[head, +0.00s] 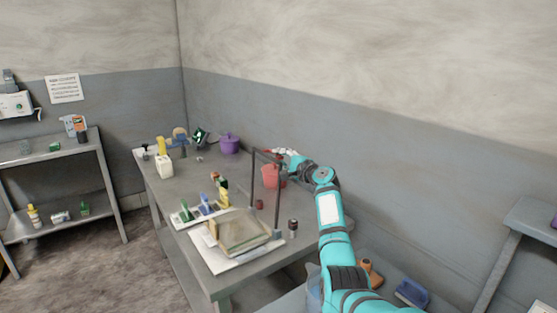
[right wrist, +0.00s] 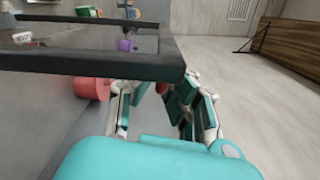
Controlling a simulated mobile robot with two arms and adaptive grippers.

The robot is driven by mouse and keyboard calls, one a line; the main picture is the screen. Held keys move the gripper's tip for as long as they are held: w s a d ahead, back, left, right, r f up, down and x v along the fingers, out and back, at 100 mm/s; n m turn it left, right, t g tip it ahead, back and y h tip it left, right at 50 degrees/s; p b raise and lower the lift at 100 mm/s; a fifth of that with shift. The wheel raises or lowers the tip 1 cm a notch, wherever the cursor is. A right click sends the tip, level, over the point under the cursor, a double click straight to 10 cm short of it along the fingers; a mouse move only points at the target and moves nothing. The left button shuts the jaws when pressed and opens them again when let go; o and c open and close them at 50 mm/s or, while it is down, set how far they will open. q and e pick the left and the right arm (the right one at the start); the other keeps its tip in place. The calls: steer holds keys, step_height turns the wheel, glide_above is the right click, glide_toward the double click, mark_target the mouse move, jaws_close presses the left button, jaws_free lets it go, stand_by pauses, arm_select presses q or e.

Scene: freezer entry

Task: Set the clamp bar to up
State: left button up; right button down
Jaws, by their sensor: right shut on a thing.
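The clamp bar (head: 253,180) is a dark frame with two posts and a crosspiece. It stands upright over a white base plate (head: 222,263) on the grey table. A tan, clear-wrapped slab (head: 242,232) lies on the plate. My right gripper (head: 273,153) is at the top of the frame, at its crosspiece, and is shut on it. In the right wrist view the crosspiece (right wrist: 90,66) runs across the picture, close to my right gripper (right wrist: 152,95); it hides part of the fingers, so the exact contact is unclear. My left gripper is not in view.
A red pot (head: 270,176) stands just behind the frame, and a purple pot (head: 229,144) stands farther back. Small bottles and colored items line the table's left side. A dark-topped jar (head: 293,228) stands right of the plate. The wall is close behind.

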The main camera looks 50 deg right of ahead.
steer(key=shift+d+r, duration=0.1)
steer(key=shift+r, duration=0.1)
steer(key=c, duration=1.4)
jaws_free()
steer(key=shift+s+a+f, duration=0.15)
steer(key=shift+s+a, duration=0.05)
steer(key=shift+s, duration=0.35)
steer(key=v, duration=1.1)
steer(key=shift+a, duration=0.1)
